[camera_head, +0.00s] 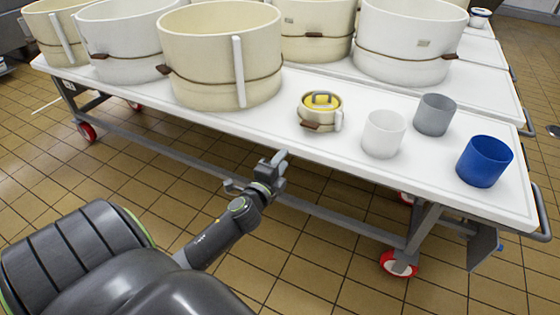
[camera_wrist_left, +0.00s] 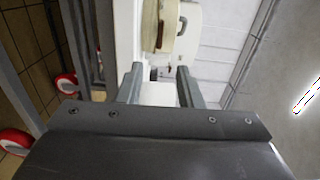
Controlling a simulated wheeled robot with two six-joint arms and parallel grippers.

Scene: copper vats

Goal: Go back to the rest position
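My left gripper (camera_head: 257,171) is in front of the white cart's near long edge, beside the small cream pot in the picture but apart from it. In the left wrist view its two fingers (camera_wrist_left: 158,84) stand apart with nothing held between them. Beyond the fingers the white cart top and part of a cream container show. My right gripper is in neither view.
The white wheeled cart (camera_head: 355,170) carries several large tubs (camera_head: 222,57), a small cream pot with a yellow lid (camera_head: 320,108), a white cup (camera_head: 383,134), a grey cup (camera_head: 434,115) and a blue cup (camera_head: 485,161). Tiled floor (camera_head: 330,275) is open in front.

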